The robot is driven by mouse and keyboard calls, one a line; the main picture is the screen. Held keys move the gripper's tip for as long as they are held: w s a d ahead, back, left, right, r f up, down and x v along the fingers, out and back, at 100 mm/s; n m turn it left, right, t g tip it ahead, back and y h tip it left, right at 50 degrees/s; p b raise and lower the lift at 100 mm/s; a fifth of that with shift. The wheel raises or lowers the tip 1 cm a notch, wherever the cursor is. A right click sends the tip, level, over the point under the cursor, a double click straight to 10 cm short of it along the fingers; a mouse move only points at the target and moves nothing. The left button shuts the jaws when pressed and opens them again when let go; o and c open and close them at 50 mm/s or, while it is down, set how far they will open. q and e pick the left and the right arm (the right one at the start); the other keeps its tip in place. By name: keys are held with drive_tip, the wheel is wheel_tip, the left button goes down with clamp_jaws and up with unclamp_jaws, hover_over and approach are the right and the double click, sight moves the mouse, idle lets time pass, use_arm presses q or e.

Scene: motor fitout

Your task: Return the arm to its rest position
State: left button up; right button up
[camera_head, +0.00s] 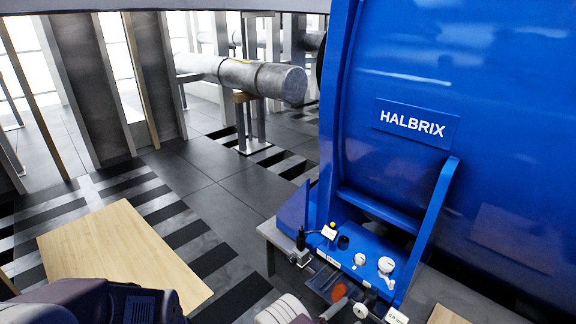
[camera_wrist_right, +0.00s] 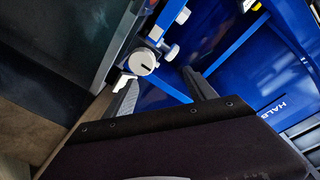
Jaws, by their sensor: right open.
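My right gripper (camera_wrist_right: 160,90) shows in the right wrist view with its two grey fingers spread apart. It looks open, and nothing shows held between them. Beyond the fingers is a white round knob (camera_wrist_right: 143,62) on a blue panel; I cannot tell whether a finger touches it. In the head view, a dark part of my own body fills the lower left corner, and no left gripper shows. The right gripper cannot be made out clearly at the bottom of the head view.
A large blue HALBRIX machine (camera_head: 500,120) fills the right side. Its low blue control panel (camera_head: 345,258) carries white dials (camera_head: 386,265) and small fittings. A wooden board (camera_head: 125,250) is at lower left.

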drive_tip(key=w+d+r+m+g+h, duration=0.2)
drive_tip(key=d+r+m+g, duration=0.35)
drive_tip(key=r, duration=0.55)
drive_tip(key=s+d+r+m+g+y, duration=0.2)
drive_tip(key=s+d+r+m+g, duration=0.4)
drive_tip(key=m, duration=0.4)
drive_tip(key=s+a+m+g+y, duration=0.2)
drive_tip(key=s+m+y, duration=0.4)
drive_tip(key=s+m, duration=0.45)
drive_tip(key=a+f+m+t+y, duration=0.35)
drive_tip(key=a+m+y, duration=0.8)
drive_tip(key=m, duration=1.55)
wheel_tip(320, 180, up, 38)
drive_tip(key=a+h+p, duration=0.2)
drive_tip(key=p, duration=3.5)
drive_tip(key=shift+a+t+p, duration=0.2)
drive_tip(key=shift+t+p, duration=0.2)
